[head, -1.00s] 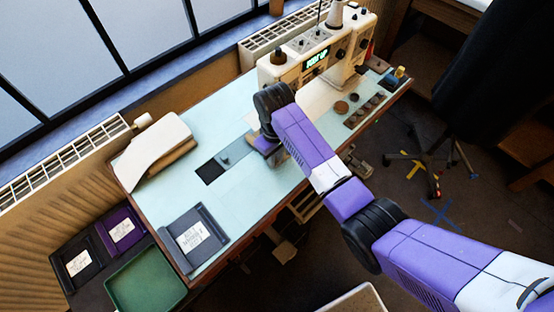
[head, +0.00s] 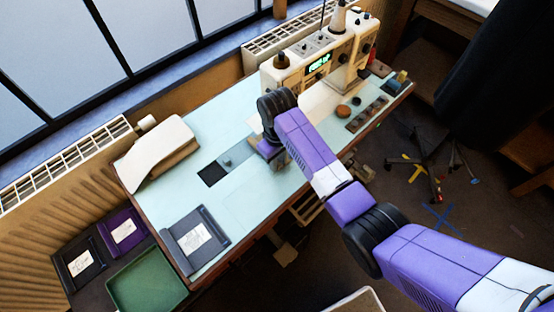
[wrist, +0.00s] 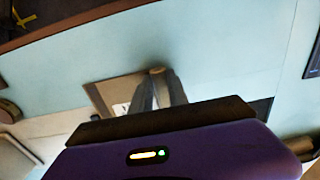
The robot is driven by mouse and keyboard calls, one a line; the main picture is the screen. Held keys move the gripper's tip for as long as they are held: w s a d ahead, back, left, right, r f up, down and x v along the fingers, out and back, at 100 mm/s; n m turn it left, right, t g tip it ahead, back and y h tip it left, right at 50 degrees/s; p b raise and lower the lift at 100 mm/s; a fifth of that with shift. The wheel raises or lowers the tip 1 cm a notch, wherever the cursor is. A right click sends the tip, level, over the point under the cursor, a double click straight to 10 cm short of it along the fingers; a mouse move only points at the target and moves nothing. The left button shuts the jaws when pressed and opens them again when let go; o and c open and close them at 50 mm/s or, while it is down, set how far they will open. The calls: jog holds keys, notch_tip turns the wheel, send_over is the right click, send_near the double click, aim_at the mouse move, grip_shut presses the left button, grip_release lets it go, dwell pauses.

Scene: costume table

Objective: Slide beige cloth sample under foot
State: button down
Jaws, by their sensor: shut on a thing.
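The beige cloth sample (wrist: 100,95) appears in the wrist view as a flat beige-brown piece with a whitish patch, partly hidden by my fingers. My gripper (wrist: 157,78) is shut on its edge, low over the pale blue table top. The machine is cream with a lit green display. Its presser foot is too small or hidden to make out.
The pale blue table (head: 240,200) has clear room at the front.

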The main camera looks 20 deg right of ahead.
jog(key=c, duration=1.2)
grip_release()
jog(key=shift+r, duration=3.9)
jog(key=shift+s, duration=0.1)
